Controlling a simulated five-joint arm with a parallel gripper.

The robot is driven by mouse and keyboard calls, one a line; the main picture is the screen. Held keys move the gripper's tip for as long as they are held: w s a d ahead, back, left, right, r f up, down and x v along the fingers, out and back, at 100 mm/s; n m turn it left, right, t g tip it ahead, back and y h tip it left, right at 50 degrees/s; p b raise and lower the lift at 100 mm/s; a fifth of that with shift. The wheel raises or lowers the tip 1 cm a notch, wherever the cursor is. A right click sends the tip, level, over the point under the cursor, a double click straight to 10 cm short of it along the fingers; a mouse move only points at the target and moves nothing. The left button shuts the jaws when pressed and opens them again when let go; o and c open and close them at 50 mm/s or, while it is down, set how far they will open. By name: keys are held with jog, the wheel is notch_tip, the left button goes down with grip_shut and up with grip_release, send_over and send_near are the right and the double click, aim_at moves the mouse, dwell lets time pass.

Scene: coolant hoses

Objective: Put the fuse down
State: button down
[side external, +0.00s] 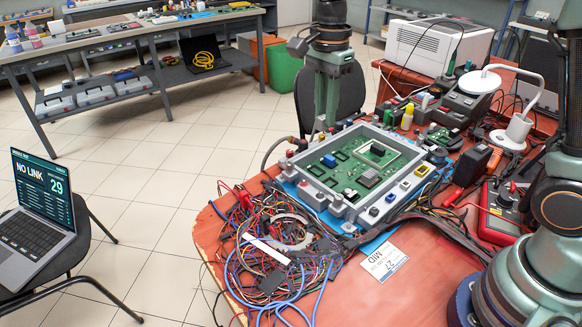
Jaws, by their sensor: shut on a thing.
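My gripper (326,121) points down at the back left edge of a green circuit board (347,184) held in a grey frame. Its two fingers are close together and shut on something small. The fuse is too small or hidden between the fingers to make out clearly. Whether the fingertips touch the frame or hover just above it, I cannot tell.
A tangle of wires (270,248) lies left of the frame, and a white label card (385,262) in front. A red multimeter (500,212) and a white lamp (519,128) crowd the right. The red tabletop (375,300) is bare at the front.

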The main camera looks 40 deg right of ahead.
jog(key=s+a+f, duration=0.2)
jog(key=s+a, duration=0.8)
jog(key=a, duration=0.2)
jog(key=shift+m, duration=0.4)
jog(key=f, duration=1.5)
jog(key=shift+s+d, duration=0.2)
jog(key=shift+s, duration=0.05)
jog(key=shift+f, duration=2.15)
jog(key=shift+f, duration=0.1)
jog(key=c, duration=0.8)
grip_release()
